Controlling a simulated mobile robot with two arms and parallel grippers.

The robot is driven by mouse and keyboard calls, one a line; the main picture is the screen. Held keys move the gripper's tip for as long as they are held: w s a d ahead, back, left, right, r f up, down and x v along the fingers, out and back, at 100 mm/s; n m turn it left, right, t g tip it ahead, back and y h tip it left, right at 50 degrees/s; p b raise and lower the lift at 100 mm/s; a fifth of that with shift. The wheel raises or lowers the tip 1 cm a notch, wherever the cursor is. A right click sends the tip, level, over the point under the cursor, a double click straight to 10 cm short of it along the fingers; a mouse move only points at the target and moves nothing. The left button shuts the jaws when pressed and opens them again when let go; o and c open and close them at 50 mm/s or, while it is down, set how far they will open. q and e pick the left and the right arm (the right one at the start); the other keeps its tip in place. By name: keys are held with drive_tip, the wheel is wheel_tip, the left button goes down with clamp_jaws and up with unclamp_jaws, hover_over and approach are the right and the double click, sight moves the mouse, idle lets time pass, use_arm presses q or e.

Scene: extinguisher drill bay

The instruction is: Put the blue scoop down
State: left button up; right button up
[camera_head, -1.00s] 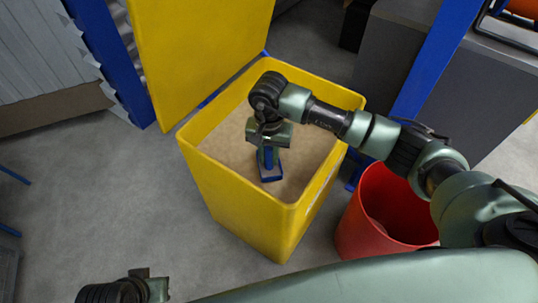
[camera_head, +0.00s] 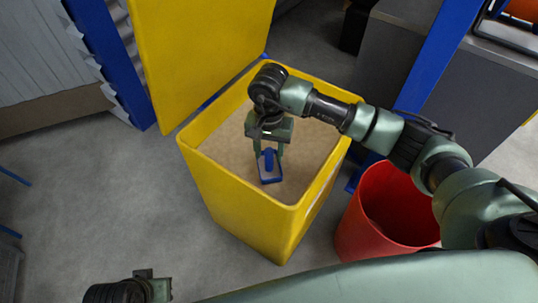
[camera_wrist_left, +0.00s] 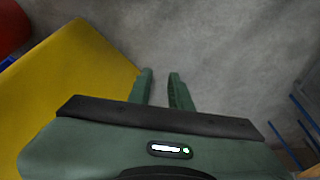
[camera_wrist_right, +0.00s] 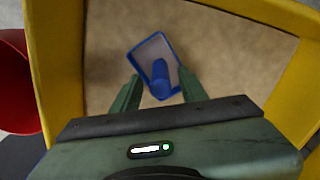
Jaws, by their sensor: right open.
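The blue scoop (camera_head: 271,178) rests on the sand inside the yellow bin (camera_head: 238,209). In the right wrist view the scoop (camera_wrist_right: 160,75) shows its tray facing away and its handle toward my gripper. My right gripper (camera_head: 268,152) is over the sand, its fingers spread on either side of the handle with gaps between. It also shows in the right wrist view (camera_wrist_right: 157,92). My left gripper (camera_wrist_left: 160,82) is empty, its two fingers apart, over the floor outside the bin. Only part of it shows in the head view, low at the left.
The bin's yellow lid (camera_head: 200,50) stands open at the back. A red bucket (camera_head: 385,215) stands close to the bin's right side. Blue posts (camera_head: 432,60) rise behind on both sides. The grey floor (camera_head: 90,190) at the left is clear.

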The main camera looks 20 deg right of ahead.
wheel_tip(320, 180, up, 10)
drive_tip(key=shift+f+p, duration=0.25)
drive_tip(key=shift+p, duration=0.25)
use_arm(q)
drive_tip(key=x, duration=0.4)
drive_tip(key=shift+s+f, duration=0.25)
drive_tip(key=shift+s, duration=0.1)
